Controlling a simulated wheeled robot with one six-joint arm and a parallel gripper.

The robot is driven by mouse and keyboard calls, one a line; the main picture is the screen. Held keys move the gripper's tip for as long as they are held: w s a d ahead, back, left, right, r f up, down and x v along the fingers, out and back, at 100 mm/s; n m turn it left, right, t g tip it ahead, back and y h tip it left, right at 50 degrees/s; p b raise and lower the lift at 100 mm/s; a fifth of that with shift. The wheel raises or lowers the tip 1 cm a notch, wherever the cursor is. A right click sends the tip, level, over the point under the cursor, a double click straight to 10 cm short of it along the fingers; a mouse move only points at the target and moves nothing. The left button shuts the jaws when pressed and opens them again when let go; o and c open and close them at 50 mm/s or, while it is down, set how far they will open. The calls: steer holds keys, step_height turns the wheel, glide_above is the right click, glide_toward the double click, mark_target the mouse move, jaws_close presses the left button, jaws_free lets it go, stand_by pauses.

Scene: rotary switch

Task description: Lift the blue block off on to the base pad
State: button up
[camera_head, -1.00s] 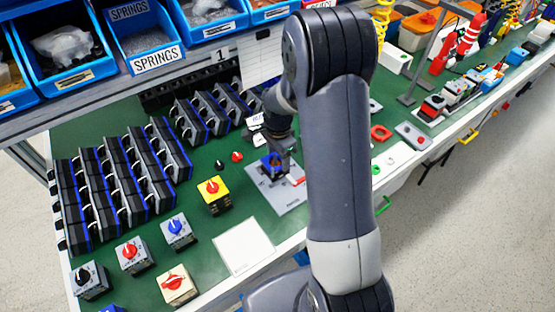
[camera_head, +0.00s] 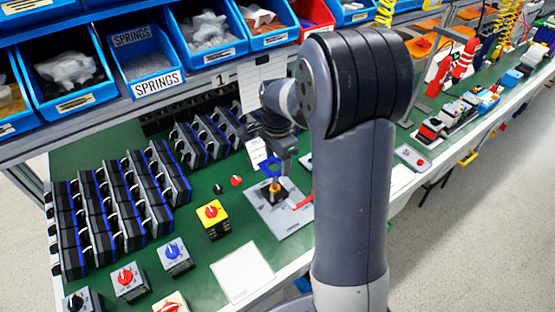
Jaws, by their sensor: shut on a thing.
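The blue block (camera_head: 266,170) is small and dark blue, held at the end of my arm. My gripper (camera_head: 271,164) is shut on it, and the fingers and wrist partly hide it. The block is just above a dark upright part with an orange top (camera_head: 275,190). That part stands on a light grey plate (camera_head: 290,218) on the green bench. A gap seems to show between block and part, but the view is small. A flat white square pad (camera_head: 242,272) lies bare in front of the grey plate; no label on it is readable.
A yellow box with a red knob (camera_head: 211,217) stands left of the plate. A box with a blue knob (camera_head: 173,256) and others stand nearer. Rows of black-and-blue modules (camera_head: 110,205) fill the bench's left. A red part (camera_head: 305,202) lies at the plate's right edge.

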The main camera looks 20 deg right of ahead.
step_height(320, 180, up, 8)
steer(key=p, duration=0.6)
steer(key=shift+r, duration=0.2)
stand_by(0.7)
